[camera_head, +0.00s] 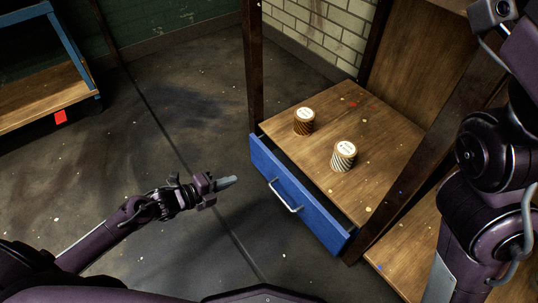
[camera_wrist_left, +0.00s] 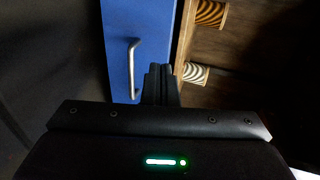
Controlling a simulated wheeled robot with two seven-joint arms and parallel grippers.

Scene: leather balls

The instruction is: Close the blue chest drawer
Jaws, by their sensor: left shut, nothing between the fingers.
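The blue drawer (camera_head: 300,195) is part of a wooden chest and stands pulled out a little, with a dark gap behind its front. Its silver bar handle (camera_head: 285,196) is on the front face. The drawer front also shows in the left wrist view (camera_wrist_left: 155,35), with its handle (camera_wrist_left: 133,68). My left gripper (camera_head: 230,182) is shut and empty, in front of the drawer and to the left of the handle, apart from it in the head view. In the left wrist view its fingers (camera_wrist_left: 160,80) point toward the drawer front. My right gripper is not visible.
Dark posts rise at the chest's corners. A blue-framed wooden shelf (camera_head: 45,90) stands at the far left. The floor (camera_head: 170,110) between is clear.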

